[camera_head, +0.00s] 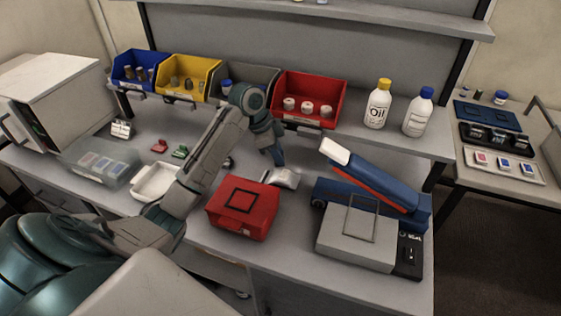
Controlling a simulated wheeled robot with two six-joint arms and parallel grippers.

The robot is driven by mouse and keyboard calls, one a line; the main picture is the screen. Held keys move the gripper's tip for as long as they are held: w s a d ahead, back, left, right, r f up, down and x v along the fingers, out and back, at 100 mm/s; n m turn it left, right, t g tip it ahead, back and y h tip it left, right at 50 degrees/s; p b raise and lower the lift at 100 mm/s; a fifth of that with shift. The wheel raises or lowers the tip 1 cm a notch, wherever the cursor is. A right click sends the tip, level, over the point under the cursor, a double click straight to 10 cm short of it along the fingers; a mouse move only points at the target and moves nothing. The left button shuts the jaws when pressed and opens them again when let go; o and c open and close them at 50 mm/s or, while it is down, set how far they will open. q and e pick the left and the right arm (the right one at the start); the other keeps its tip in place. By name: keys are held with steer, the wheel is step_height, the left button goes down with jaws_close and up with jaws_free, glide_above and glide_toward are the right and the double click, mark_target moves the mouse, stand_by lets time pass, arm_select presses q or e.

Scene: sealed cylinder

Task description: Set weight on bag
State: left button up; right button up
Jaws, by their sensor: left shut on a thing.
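My left gripper (278,160) reaches in from the left and points down just behind the red box. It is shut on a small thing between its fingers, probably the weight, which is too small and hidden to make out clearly. My right gripper is not in view.
A red box (243,208) stands in front of the bag, and a blue-and-grey device with a raised lid (370,182) to its right. A white tray (154,181) lies left of my arm. Colored bins, including a red one (309,99), and bottles (378,104) line the shelf behind.

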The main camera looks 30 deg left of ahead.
arm_select(q)
step_height(320, 180, down, 4)
steer(key=shift+d+r+p, duration=0.1)
steer(key=shift+p, duration=0.4)
steer(key=shift+f, duration=0.2)
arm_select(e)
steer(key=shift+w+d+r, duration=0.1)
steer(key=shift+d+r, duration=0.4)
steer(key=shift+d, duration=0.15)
arm_select(q)
steer(key=o, duration=1)
steer(key=shift+f, duration=0.1)
steer(key=shift+a+r, duration=0.25)
steer(key=shift+r, duration=0.25)
steer(key=b+v, duration=0.3)
steer(key=v, duration=0.8)
steer(key=shift+d+r, duration=0.1)
steer(key=shift+r, duration=0.05)
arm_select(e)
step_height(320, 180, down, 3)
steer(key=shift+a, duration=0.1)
